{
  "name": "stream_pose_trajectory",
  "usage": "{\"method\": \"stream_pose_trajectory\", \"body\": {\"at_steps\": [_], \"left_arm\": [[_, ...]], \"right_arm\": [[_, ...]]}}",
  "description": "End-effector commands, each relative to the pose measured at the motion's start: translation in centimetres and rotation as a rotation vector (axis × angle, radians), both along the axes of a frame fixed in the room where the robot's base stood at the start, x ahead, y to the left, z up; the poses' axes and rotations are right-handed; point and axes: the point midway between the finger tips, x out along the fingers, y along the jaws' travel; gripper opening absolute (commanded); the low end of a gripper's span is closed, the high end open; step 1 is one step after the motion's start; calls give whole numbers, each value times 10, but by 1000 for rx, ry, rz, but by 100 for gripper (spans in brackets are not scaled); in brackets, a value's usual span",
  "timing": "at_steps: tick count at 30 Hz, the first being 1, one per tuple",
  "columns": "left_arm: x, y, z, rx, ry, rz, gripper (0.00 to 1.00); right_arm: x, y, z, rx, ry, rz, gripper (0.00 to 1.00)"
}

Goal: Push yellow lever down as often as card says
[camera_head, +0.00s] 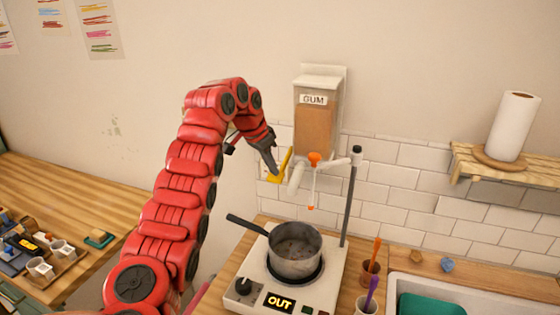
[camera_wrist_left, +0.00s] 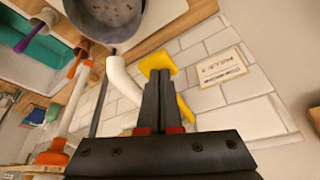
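The yellow lever (camera_head: 286,160) sticks out at the lower left of the GUM dispenser (camera_head: 320,84), beside a white spout (camera_head: 296,178). My left gripper (camera_head: 274,171) is at the lever, its fingertips close against it. In the left wrist view the two dark fingers (camera_wrist_left: 160,75) are together with nothing seen between them. The yellow lever (camera_wrist_left: 156,62) shows behind and past the fingertips, partly hidden; whether they touch cannot be told. A card (camera_wrist_left: 222,67) on the tiled wall carries small red writing and a dark-edged box, too blurred to read. My right gripper is not in view.
A pot (camera_head: 294,251) stands below the spout on a hot plate (camera_head: 252,268) whose display reads OUT. A dark post (camera_head: 350,200) and an orange-topped rod (camera_head: 314,160) stand close by. Cups with tools (camera_head: 371,272) and a sink are at right.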

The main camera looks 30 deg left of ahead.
Motion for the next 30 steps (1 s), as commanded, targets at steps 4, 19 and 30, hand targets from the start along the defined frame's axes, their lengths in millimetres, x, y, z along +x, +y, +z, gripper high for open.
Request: {"method": "stream_pose_trajectory", "body": {"at_steps": [4,19,30], "left_arm": [[0,0,-2,-1,1,1,0],[0,0,25,1,-1,2,0],[0,0,57,1,-1,1,0]], "right_arm": [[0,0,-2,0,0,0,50],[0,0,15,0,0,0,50],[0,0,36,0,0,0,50]]}}
